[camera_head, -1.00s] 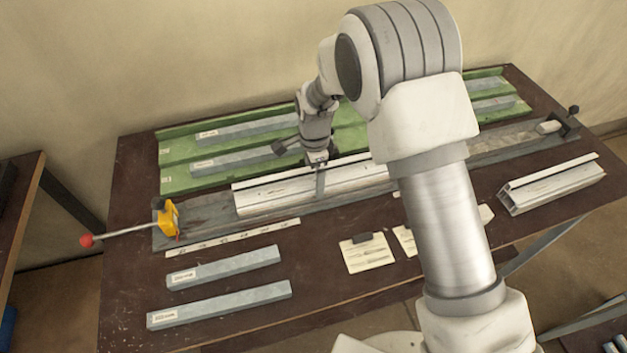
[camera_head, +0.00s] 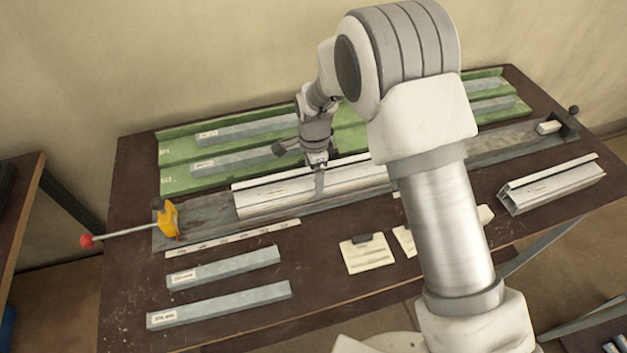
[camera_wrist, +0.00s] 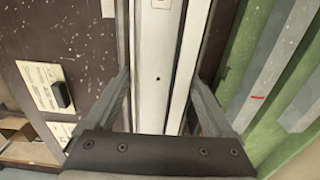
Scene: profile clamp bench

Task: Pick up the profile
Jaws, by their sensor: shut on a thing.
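The profile (camera_head: 275,197) is a long white aluminium bar lying along the grey clamp bed in the middle of the bench. It also shows in the wrist view (camera_wrist: 155,70), running from top to bottom between the fingers. My gripper (camera_head: 319,186) points down over the profile, shut on it, with one finger on each side in the wrist view (camera_wrist: 160,100). A yellow clamp (camera_head: 170,219) with a red-tipped lever stands at the left end of the bed, apart from the profile's left end. My arm hides part of the profile's right side.
A green rack (camera_head: 175,180) with several grey bars lies behind the bed. Another white profile (camera_head: 552,185) lies at right. Two grey bars (camera_head: 223,267) (camera_head: 219,304) and paper cards (camera_head: 366,254) lie in front. A dark end stop (camera_head: 566,124) stands at the far right.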

